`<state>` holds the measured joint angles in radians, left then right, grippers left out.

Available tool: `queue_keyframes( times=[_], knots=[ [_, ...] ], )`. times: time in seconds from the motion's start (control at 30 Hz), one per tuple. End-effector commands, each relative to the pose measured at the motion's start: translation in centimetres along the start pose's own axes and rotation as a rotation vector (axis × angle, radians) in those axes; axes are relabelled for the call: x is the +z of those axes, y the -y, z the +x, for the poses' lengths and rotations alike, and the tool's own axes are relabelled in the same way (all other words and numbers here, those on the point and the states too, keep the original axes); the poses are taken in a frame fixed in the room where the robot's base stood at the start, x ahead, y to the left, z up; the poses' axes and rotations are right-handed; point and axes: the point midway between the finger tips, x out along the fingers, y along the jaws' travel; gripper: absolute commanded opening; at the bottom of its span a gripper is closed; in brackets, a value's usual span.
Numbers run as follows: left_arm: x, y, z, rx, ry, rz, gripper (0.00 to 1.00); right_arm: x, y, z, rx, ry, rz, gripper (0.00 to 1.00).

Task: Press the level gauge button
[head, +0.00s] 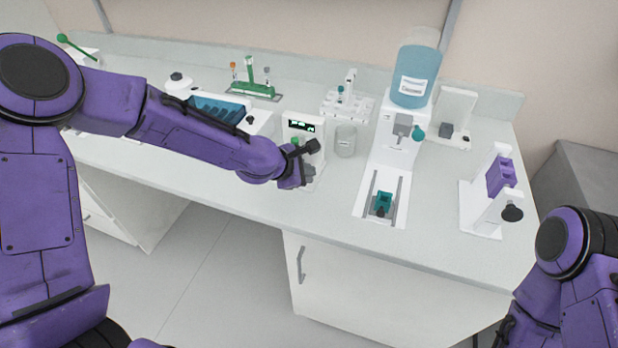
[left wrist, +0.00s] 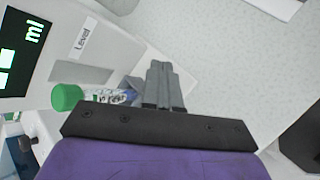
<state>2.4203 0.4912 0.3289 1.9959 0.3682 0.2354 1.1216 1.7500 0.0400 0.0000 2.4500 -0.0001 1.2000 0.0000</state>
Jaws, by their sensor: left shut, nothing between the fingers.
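The level gauge (head: 293,124) is a white upright device with a dark display and green digits, standing near the front of the bench. In the left wrist view its display (left wrist: 22,48) reads "ml", and a "Level" label (left wrist: 83,38) sits beside it. A green-capped tube (left wrist: 66,97) is at the gauge, partly hidden by my gripper. My left gripper (head: 309,172) is shut and empty, at the gauge's lower front; its fingers (left wrist: 161,75) lie close to the white housing. I cannot make out the button or tell whether the fingers touch it. My right gripper is not visible.
A clear beaker (head: 345,140) stands just right of the gauge. Further right are a dispenser with a blue tank (head: 414,75) and a white stand with a purple block (head: 501,177). A blue rack (head: 217,108) is behind my left arm. The bench front is clear.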

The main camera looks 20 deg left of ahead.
Motion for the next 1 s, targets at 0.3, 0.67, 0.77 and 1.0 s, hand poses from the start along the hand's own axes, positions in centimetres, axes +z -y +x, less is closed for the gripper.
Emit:
queue_keyframes(
  times=[0.3,0.67,0.77,1.0],
  knots=[
    [-0.21,0.22,0.29,-0.001,0.000,-0.001,0.00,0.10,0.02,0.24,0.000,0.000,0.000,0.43],
    [-0.43,0.45,0.59,-0.001,0.000,-0.001,0.00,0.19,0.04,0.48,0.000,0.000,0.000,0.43],
    [-0.49,0.51,0.67,-0.001,0.000,-0.001,0.00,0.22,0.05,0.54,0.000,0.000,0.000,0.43],
    [-0.46,0.48,0.62,-0.001,0.000,0.000,0.00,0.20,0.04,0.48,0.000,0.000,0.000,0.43]
  ],
)
